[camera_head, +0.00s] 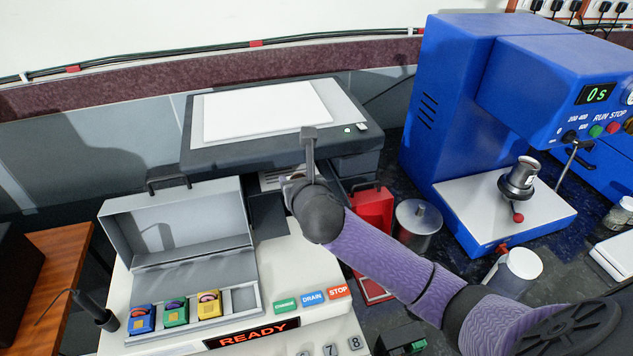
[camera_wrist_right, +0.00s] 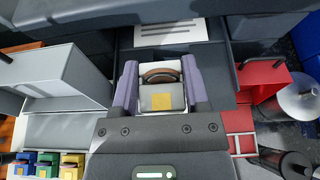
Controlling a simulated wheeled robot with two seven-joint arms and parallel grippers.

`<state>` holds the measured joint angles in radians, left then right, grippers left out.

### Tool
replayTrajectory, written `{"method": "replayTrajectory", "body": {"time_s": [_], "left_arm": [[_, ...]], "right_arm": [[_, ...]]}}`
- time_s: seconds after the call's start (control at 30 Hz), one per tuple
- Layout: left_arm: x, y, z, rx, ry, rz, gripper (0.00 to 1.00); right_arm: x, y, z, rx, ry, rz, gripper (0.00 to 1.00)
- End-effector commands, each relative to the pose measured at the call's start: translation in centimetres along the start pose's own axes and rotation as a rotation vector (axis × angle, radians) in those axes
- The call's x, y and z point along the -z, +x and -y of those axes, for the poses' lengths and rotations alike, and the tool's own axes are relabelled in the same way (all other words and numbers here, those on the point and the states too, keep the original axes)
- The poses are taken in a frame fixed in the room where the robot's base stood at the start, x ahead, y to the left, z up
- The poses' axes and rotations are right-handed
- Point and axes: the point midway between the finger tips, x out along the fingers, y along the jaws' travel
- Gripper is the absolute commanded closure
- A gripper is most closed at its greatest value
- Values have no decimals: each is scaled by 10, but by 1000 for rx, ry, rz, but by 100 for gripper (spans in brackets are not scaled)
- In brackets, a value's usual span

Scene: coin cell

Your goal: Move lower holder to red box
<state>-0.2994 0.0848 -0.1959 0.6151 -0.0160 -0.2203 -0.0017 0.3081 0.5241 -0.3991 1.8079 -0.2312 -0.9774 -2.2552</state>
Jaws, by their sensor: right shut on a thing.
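My right gripper (camera_wrist_right: 157,78) is shut on a grey holder (camera_wrist_right: 162,98) with a yellow square on its face and a brown curved piece at its top. I take this for the lower holder. The purple fingers stand on either side of it. In the head view my wrist hides most of the gripper and the holder. The red box (camera_head: 372,208) is just right of my right wrist, and it also shows in the wrist view (camera_wrist_right: 262,78), right of the held holder and apart from it. My left gripper is out of view.
An open grey case (camera_head: 180,225) holds blue (camera_head: 141,318), green (camera_head: 176,312) and yellow (camera_head: 209,304) holders. A metal canister (camera_head: 418,222) stands right of the red box, with the blue press (camera_head: 470,110) beyond. A flat dark machine (camera_head: 270,150) lies behind.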

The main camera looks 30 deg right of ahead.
Motion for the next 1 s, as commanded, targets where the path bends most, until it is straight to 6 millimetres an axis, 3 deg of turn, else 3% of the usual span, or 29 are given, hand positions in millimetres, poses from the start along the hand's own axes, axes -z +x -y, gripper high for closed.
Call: {"method": "replayTrajectory", "body": {"time_s": [0.13, 0.3, 0.63, 1.0], "left_arm": [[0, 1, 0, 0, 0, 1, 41], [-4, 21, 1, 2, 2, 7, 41], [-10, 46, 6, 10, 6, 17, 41], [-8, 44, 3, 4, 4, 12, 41]], "right_arm": [[2, 7, 5, 0, -1, 0, 100], [44, 24, 5, -1, -1, -4, 100], [92, 44, 4, -2, -1, -3, 100], [93, 44, 5, -1, -5, 1, 100]]}}
